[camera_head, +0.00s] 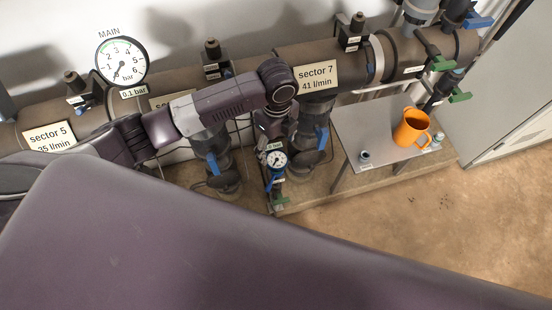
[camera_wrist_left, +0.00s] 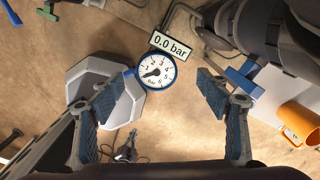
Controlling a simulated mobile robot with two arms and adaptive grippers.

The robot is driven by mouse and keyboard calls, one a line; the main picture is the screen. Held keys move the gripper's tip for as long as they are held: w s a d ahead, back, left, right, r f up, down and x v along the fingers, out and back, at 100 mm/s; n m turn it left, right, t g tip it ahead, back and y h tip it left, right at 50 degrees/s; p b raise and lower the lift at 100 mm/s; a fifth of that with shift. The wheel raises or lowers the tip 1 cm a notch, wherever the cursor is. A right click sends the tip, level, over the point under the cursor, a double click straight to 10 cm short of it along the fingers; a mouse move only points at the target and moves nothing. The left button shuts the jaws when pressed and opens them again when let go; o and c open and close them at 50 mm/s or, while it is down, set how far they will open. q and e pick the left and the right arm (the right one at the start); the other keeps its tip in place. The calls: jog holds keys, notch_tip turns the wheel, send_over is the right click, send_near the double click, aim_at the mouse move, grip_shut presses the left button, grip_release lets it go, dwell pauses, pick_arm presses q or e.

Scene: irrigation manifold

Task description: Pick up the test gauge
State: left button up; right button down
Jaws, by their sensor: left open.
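The test gauge (camera_wrist_left: 157,72) is a small round white dial with a blue rim and a 0.0 bar tag (camera_wrist_left: 168,44) beside it. In the head view the gauge (camera_head: 276,159) is low in front of the pipes, just below the end of my left arm. My left gripper (camera_wrist_left: 161,93) is open, with its two blue-padded fingers apart. In the left wrist view the dial shows between and slightly beyond the fingertips, with gaps on both sides. The gripper is only partly visible in the head view. My right gripper is not in view.
A thick pipe (camera_head: 340,62) with valves and sector tags runs along the wall behind. A large MAIN gauge (camera_head: 122,61) is at left. A grey table (camera_head: 362,122) at right holds an orange jug (camera_head: 411,128) and small items. Brown floor (camera_head: 430,225) is open in front.

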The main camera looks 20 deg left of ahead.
aim_at(277, 159)
pick_arm(q)
jog(key=f, duration=0.3)
jog(key=s+f, duration=0.1)
jog(key=f, duration=0.1)
jog(key=shift+d+f, duration=0.15)
jog(key=shift+f, duration=0.2)
jog(key=shift+w+f, duration=0.1)
jog(key=shift+f, duration=0.5)
jog(key=c, duration=1.3)
jog(key=shift+r, duration=0.1)
